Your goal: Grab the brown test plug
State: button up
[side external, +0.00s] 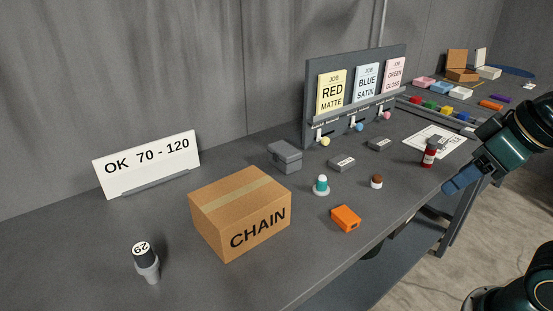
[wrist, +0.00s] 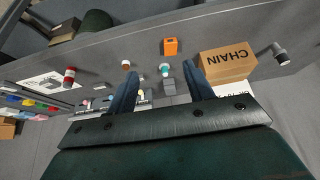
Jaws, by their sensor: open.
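The brown test plug (side external: 376,182) is a small white piece with a brown top, upright on the grey bench right of the teal-topped plug. In the wrist view the brown plug (wrist: 126,64) shows just beyond the tip of the left finger. My gripper (side external: 452,186) is at the right of the side view, above and beyond the bench's front edge, well apart from the plug. In the wrist view my gripper (wrist: 162,67) has its two fingers spread, with nothing held between them.
A teal-topped plug (side external: 321,185) and an orange box (side external: 346,219) stand near the brown plug. A CHAIN carton (side external: 240,212) is further left. Grey blocks (side external: 342,163) lie behind the plug.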

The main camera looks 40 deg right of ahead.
jog(key=shift+w, duration=0.1)
jog(key=m+g, duration=0.6)
jog(key=m, duration=0.4)
send_over(378, 177)
jog(key=shift+d+f, duration=0.2)
jog(key=shift+f, duration=7.65)
jog(key=shift+f, duration=0.1)
jog(key=shift+w+a+f, duration=0.1)
jog(key=shift+f, duration=2.4)
